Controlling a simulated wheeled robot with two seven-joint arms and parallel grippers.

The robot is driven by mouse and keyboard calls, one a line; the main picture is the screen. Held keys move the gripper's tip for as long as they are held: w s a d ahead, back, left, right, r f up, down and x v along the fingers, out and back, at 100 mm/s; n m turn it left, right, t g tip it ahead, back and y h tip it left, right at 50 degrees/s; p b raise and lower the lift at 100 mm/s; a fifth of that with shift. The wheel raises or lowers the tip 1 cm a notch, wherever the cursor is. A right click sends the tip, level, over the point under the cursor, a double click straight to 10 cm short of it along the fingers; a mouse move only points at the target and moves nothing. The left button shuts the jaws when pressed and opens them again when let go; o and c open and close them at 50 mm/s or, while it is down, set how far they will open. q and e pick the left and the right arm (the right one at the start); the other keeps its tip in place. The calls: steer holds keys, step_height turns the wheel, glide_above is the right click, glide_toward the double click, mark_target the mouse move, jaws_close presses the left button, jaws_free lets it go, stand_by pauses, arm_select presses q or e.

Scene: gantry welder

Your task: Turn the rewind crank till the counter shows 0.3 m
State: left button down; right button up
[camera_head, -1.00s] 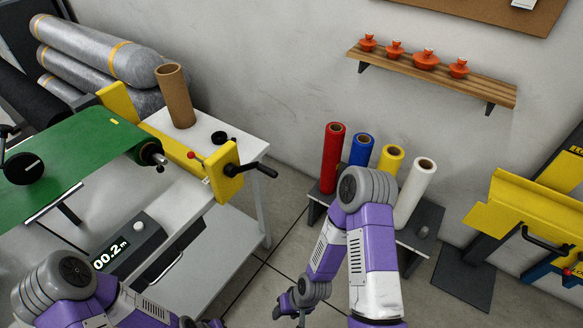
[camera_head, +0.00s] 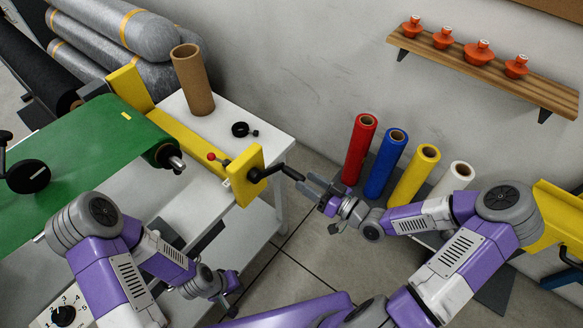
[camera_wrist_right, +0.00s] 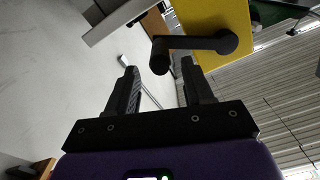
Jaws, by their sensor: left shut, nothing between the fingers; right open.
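The black rewind crank (camera_head: 272,170) sticks out from the yellow end plate (camera_head: 244,176) of the machine with the green web. My right gripper (camera_head: 313,184) is open, with its fingertips close to the crank's outer end. In the right wrist view the crank's handle (camera_wrist_right: 160,58) lies just ahead of the gap between the open fingers (camera_wrist_right: 160,72); I cannot tell whether they touch it. My left gripper (camera_head: 229,292) is shut and empty, low in front of the white table. The counter display is not visible now; my left arm covers that area.
A cardboard tube (camera_head: 193,80) and a black ring (camera_head: 240,129) stand on the white table (camera_head: 268,137). Red (camera_head: 360,148), blue (camera_head: 385,164), yellow (camera_head: 414,176) and white rolls stand behind my right arm. A dial (camera_head: 63,315) shows at lower left.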

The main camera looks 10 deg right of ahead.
mark_target(283, 167)
steer(key=b+x, duration=0.1)
steer(key=x, duration=0.5)
steer(key=shift+a+f, duration=0.1)
steer(key=shift+c, duration=0.2)
jaws_close()
